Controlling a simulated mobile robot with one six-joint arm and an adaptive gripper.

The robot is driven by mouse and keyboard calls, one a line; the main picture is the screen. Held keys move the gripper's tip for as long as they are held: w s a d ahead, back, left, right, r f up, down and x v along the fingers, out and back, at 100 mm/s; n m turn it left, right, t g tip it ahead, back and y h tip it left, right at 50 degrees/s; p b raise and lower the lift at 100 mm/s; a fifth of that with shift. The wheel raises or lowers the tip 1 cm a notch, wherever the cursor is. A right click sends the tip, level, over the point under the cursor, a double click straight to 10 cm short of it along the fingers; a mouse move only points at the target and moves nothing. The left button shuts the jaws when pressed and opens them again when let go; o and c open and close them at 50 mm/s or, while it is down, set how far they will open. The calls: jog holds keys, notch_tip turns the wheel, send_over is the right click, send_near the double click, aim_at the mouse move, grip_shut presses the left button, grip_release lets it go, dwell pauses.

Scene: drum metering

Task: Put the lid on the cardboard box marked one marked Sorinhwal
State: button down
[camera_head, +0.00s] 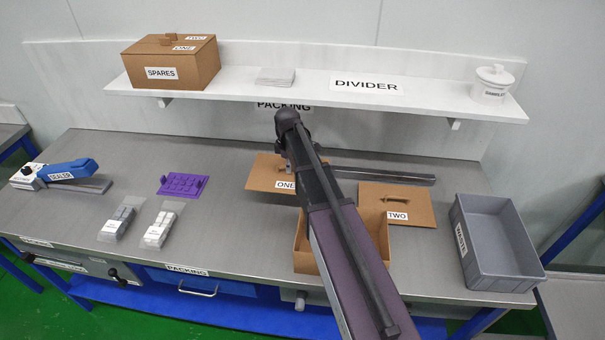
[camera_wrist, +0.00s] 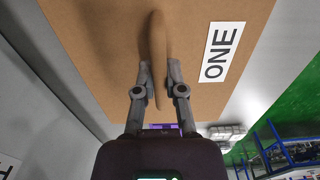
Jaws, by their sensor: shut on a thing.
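The brown cardboard lid marked ONE (camera_head: 262,174) is at the middle of the bench, towards the back; it also fills much of the wrist view (camera_wrist: 100,40). My gripper (camera_wrist: 156,85) is shut on the lid's upright handle (camera_wrist: 157,50). I cannot tell whether the lid touches the bench. An open cardboard box (camera_head: 305,250) stands at the front of the bench, partly hidden behind my arm. No mark shows on its visible side, and I see no Sorinhwal label. A second lid marked TWO (camera_head: 397,200) lies to the right of my arm, behind the box.
A grey WASTE bin (camera_head: 505,280) stands at right. A purple tray (camera_head: 183,184), two bagged packs (camera_head: 160,228) and a blue sealer (camera_head: 70,170) are at left. The shelf (camera_head: 320,83) above holds a SPARES box (camera_head: 170,62) and a white pot (camera_head: 492,85).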

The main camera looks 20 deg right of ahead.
jog(key=shift+r+p, duration=3.85)
jog(key=shift+r, duration=0.1)
